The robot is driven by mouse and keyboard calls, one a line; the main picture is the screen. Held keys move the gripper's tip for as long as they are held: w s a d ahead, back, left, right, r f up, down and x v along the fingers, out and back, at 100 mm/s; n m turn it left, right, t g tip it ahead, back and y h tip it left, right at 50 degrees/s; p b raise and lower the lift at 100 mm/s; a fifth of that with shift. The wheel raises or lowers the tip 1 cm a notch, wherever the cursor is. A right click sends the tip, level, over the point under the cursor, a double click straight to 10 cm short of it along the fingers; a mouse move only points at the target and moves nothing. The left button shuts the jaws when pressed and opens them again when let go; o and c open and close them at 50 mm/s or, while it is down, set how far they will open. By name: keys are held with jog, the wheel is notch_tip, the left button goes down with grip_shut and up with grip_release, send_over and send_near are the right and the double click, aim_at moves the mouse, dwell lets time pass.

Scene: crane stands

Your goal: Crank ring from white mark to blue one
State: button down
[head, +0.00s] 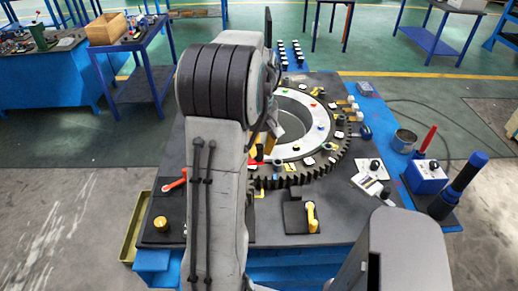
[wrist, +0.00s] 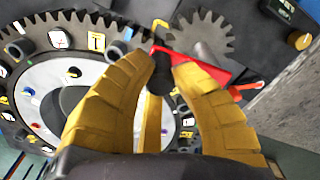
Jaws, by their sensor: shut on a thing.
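The toothed ring (head: 335,160) lies flat on the bench, with a pale inner ring that carries small coloured dots. It also shows at the left of the wrist view (wrist: 30,35). A small grey gear (wrist: 205,35) sits beside its teeth. A red crank arm (wrist: 205,68) reaches over this gear to a black handle (wrist: 159,78). My gripper (wrist: 163,62) is shut on the black handle, with its yellow fingers on either side. In the head view my arm hides most of the gripper and the crank. I cannot tell which marks are the task's white and blue ones.
A yellow lever (head: 312,217) stands on a dark block in front of the ring. A red lever (head: 174,185) and yellow knob (head: 160,223) are at left. A blue box (head: 426,178), a metal cup (head: 404,140) and a dark-blue cylinder (head: 465,177) stand at right.

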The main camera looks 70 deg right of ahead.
jog(key=shift+w+d+n, duration=0.15)
jog(key=shift+d+n, duration=0.15)
dwell(0.4)
jog(key=c, duration=1)
grip_release()
jog(key=shift+c, duration=0.2)
notch_tip(320, 180, up, 12)
